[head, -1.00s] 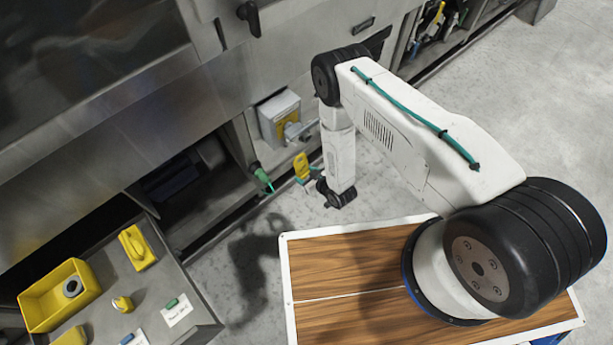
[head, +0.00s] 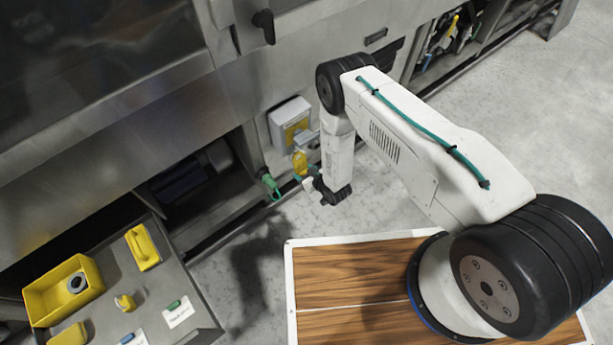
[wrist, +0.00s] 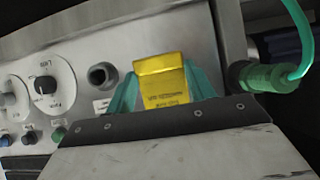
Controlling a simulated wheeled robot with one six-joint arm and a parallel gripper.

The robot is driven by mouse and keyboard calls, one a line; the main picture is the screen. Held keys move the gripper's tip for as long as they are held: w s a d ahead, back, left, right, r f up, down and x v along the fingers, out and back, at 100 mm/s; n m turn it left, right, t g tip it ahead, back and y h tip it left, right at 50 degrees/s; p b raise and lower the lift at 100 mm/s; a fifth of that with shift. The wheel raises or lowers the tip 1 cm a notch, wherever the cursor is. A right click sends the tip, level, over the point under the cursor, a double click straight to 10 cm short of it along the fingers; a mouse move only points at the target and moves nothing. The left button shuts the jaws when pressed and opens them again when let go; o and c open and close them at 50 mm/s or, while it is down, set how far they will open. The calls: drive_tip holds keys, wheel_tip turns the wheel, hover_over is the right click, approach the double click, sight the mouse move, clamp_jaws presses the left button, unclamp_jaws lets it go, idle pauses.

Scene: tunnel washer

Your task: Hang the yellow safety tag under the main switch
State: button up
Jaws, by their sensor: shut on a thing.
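The yellow safety tag (head: 300,163) is held in my gripper (head: 305,176), off the floor and in front of the machine's lower front. In the wrist view the tag (wrist: 163,82) stands upright between two teal fingers, its dark printing facing me. My gripper (wrist: 161,72) is shut on it. A grey box with a yellow face (head: 290,122), which looks like the main switch, is on the machine just above the tag. My arm partly covers the box's lower right. I cannot tell whether the tag touches the machine.
A green hose connector (head: 270,185) juts out left of my gripper; it also shows in the wrist view (wrist: 264,77). Dials (wrist: 46,86) and a round socket (wrist: 102,76) are on the panel. A grey tray (head: 205,318) with a yellow bin (head: 45,302) stands lower left.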

sight(301, 168)
drive_tip(key=shift+w+a, duration=0.55)
drive_tip(key=shift+w, duration=0.2)
drive_tip(key=shift+w+a, duration=0.5)
drive_tip(key=shift+w, duration=0.25)
drive_tip(key=shift+w+a+f, duration=0.3)
drive_tip(key=shift+w+f, duration=0.2)
drive_tip(key=shift+f, duration=0.2)
drive_tip(key=o, duration=1)
drive_tip(key=shift+o, duration=0.2)
